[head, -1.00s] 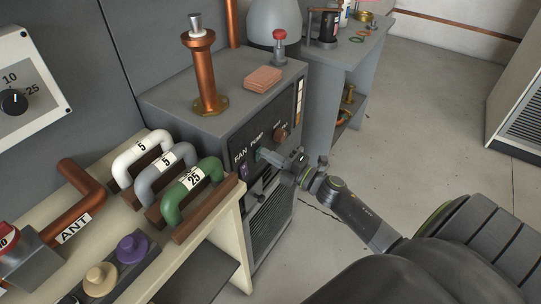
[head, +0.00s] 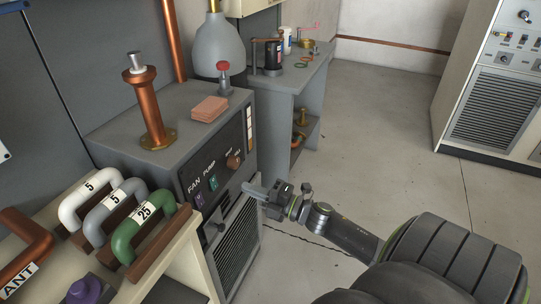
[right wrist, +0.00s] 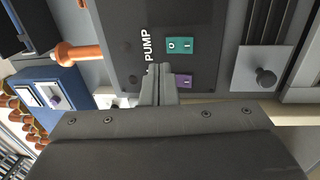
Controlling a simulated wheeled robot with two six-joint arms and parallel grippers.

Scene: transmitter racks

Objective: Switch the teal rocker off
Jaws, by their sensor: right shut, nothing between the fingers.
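The teal rocker (head: 213,183) sits under the PUMP label on the dark front panel of the grey cabinet. It also shows in the right wrist view (right wrist: 180,46), with O and I marks on its face. I cannot tell which side is pressed in. A purple rocker (head: 199,200) is beside it under the FAN label, and it shows in the right wrist view too (right wrist: 182,80). My right gripper (head: 246,188) is shut and empty, in front of the panel to the right of the teal rocker and apart from it. My left gripper is not in view.
An orange-brown knob (head: 233,162) is on the panel right of the teal rocker. A black knob (head: 221,227) sits lower on the cabinet. White, grey and green (head: 143,233) handles stand on the bench at left. The floor (head: 380,130) at right is open.

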